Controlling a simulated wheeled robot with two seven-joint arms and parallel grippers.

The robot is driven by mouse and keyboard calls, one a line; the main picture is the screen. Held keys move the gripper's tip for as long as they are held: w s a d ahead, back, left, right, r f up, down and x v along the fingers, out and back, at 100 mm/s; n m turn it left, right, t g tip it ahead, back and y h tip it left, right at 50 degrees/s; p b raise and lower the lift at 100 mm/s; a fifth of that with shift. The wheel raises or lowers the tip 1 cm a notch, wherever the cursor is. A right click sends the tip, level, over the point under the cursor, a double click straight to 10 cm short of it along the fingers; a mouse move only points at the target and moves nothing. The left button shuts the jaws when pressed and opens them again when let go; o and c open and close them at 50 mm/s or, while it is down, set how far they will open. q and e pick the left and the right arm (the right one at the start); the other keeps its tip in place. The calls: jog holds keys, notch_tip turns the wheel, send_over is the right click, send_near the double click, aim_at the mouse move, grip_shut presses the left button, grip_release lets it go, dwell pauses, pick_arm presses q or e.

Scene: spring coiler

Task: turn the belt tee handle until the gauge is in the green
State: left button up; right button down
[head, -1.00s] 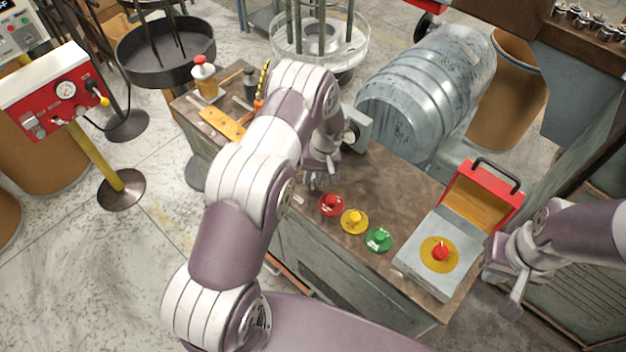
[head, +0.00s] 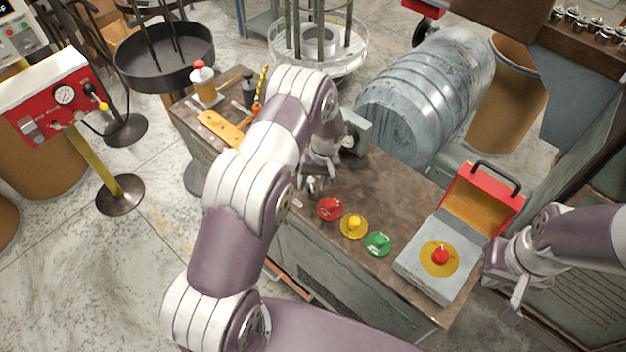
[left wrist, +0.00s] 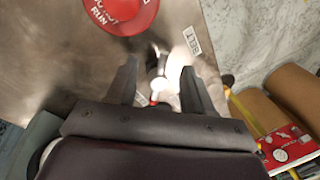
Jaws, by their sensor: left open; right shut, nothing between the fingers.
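The belt tee handle (left wrist: 158,68) is a small shiny metal piece on the bench top, beside a white BELT label (left wrist: 192,42) in the left wrist view. My left gripper (left wrist: 160,85) is open, with its two fingers on either side of the handle; I cannot tell whether they touch it. In the head view my left gripper (head: 314,184) points down at the bench, left of the red tag, and mostly hides the handle. A small grey gauge box (head: 359,131) stands behind it; its reading is unclear. My right gripper (head: 516,290) is shut and empty, right of the bench.
Red (head: 330,208), yellow (head: 353,226) and green (head: 378,244) round tags lie along the bench's front edge. A box with a red button (head: 440,255) and an open red case (head: 485,200) are at the right end. A large metal drum (head: 425,95) is behind.

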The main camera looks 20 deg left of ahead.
pick_arm(q)
notch_tip(320, 180, up, 12)
jog(key=w+d+b, duration=0.1)
jog(key=d+b, duration=0.1)
jog(key=shift+w+r, duration=0.15)
jog(key=shift+r, duration=0.05)
jog(key=s+d+r+m+t+h, duration=0.1)
jog(key=s+r+m, duration=0.2)
jog(key=s, duration=0.8)
jog(key=s+d+r+m+t, duration=0.1)
jog(key=s+d+r+m, duration=0.1)
jog(key=s, duration=0.8)
jog(key=shift+s+r+m+t+h, duration=0.3)
jog(key=shift+s+r+m+h, duration=0.1)
jog(key=shift+r+m, duration=0.3)
jog(key=shift+s, duration=0.1)
